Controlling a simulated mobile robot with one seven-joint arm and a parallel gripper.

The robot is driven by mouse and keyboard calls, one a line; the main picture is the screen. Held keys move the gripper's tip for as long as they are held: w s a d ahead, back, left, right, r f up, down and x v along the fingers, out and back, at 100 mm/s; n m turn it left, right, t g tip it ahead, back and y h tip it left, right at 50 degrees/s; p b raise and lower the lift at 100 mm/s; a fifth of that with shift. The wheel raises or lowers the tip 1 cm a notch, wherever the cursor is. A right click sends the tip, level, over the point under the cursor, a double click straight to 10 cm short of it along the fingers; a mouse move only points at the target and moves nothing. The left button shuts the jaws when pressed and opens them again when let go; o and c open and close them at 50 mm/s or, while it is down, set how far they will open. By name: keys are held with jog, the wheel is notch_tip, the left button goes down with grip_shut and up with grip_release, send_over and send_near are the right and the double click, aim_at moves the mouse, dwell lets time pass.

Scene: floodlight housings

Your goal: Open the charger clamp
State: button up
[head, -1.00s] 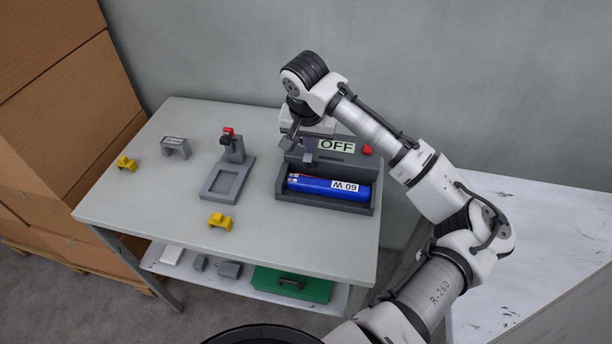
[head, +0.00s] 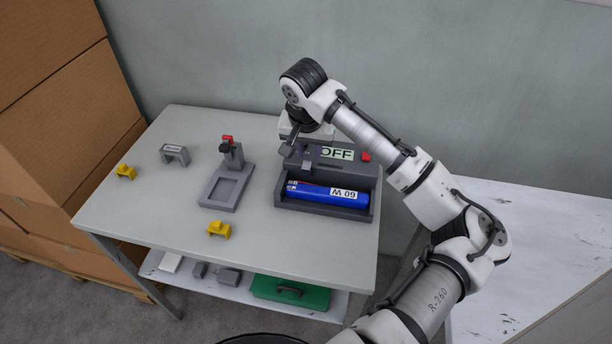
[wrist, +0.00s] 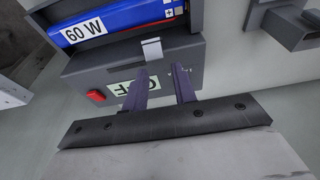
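The charger (head: 323,208) is a dark grey box at the back right of the table, with an OFF display (head: 337,153) and a red button (head: 366,157). A blue 60 W battery (head: 328,193) lies in its trough. In the wrist view a small light grey tab (wrist: 152,48), apparently the clamp, stands at the charger's edge beside the battery. My gripper (wrist: 160,70) is open and empty, its two dark fingers over the charger housing and pointing towards the tab, with a small gap. In the head view my gripper (head: 298,157) hides the clamp.
A grey stand with a red-tipped lever (head: 231,153) is left of the charger. Two yellow brackets (head: 219,230) and a grey bracket (head: 174,154) lie on the table. A green case (head: 290,292) sits on the lower shelf. The front right tabletop is clear.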

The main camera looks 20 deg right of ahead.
jog(key=shift+r+p, duration=1.6)
jog(key=shift+r, duration=0.4)
jog(key=shift+f, duration=0.1)
grip_shut()
